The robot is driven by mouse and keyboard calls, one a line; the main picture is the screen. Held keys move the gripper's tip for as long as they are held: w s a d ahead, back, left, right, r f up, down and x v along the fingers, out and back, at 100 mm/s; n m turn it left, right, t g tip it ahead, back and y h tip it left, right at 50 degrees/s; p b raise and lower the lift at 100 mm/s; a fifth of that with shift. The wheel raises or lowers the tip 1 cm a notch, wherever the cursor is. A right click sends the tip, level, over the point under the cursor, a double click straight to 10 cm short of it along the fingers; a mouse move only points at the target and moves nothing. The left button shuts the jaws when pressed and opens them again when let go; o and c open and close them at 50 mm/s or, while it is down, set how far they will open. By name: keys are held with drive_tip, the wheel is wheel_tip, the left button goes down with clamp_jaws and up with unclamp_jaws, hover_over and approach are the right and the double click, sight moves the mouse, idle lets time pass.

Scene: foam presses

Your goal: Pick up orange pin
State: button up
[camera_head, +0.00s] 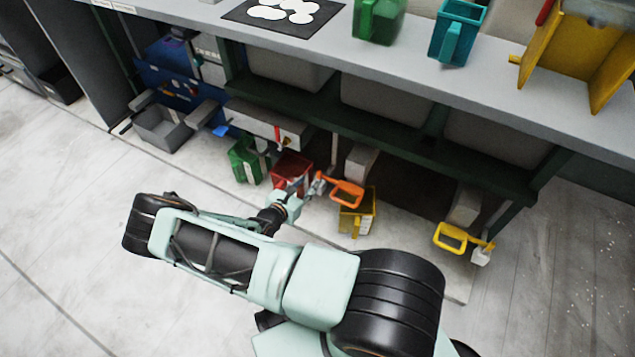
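The orange pin (347,193) shows as a bright orange loop with a short stem on its left. It appears in front of or above a yellow box-shaped part (357,218); I cannot tell whether they touch. My gripper (319,184) is small in the view, at the left end of the orange pin's stem. Its fingertips overlap the stem in the picture. Whether they are closed around it or only beside it is too small to tell.
A red part (292,170) and a green part (246,163) stand left of my gripper under the bench. A yellow loop handle (451,238) is at the right. The grey bench top (330,50) overhangs, with a dark green shelf (375,128) below.

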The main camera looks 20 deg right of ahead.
sight(318, 171)
drive_tip(key=b+x, duration=0.1)
drive_tip(key=x, duration=0.4)
drive_tip(key=b+x, duration=0.1)
drive_tip(key=x, duration=0.1)
drive_tip(key=b+x, duration=0.1)
drive_tip(key=x, duration=0.1)
drive_tip(key=shift+w+d+r, duration=0.2)
drive_tip(key=shift+d, duration=0.05)
drive_tip(key=shift+r, duration=0.1)
clamp_jaws()
